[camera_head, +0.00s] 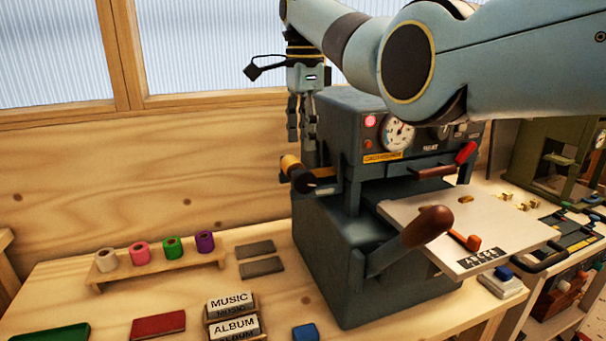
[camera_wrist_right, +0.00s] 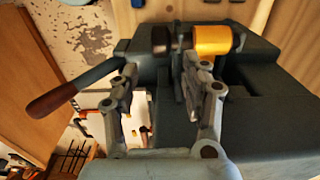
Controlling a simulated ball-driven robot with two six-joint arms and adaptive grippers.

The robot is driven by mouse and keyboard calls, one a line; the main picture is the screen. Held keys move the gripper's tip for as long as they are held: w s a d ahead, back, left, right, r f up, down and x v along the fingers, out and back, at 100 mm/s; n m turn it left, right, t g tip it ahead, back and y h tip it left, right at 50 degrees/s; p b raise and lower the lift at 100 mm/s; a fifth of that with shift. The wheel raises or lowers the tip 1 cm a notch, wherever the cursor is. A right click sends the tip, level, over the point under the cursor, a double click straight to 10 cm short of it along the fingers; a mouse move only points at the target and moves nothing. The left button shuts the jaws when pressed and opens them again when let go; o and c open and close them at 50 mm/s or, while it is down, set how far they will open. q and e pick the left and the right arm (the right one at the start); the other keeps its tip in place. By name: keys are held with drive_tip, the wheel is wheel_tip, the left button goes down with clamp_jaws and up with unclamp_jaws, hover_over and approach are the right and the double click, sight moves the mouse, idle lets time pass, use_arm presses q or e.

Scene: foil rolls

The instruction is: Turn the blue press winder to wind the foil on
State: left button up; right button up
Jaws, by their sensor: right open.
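The blue-grey press (camera_head: 340,240) stands on the wooden table, with a dial and a red lamp on its front. On its left side a gold foil roll (camera_head: 290,163) and a black winder knob (camera_head: 303,181) stick out. In the right wrist view the gold roll (camera_wrist_right: 212,40) and the dark knob (camera_wrist_right: 160,40) lie just beyond the fingertips. My right gripper (camera_head: 302,138) points down, open and empty, just above the roll and knob; it also shows in the wrist view (camera_wrist_right: 160,78). I cannot tell whether a finger touches the winder. My left gripper is out of view.
A brown-handled lever (camera_head: 427,226) juts out over a pale plate (camera_head: 520,235) at the press front. A rack (camera_head: 155,268) holds several coloured foil rolls at left. Label blocks (camera_head: 232,325) stand in front. A green machine (camera_head: 550,150) stands at right.

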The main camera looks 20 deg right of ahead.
sight(304, 171)
wheel_tip(304, 171, down, 8)
drive_tip(key=shift+r+p, duration=0.1)
drive_tip(key=shift+p, duration=0.35)
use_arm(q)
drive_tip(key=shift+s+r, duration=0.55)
use_arm(e)
drive_tip(key=shift+f, duration=0.65)
clamp_jaws()
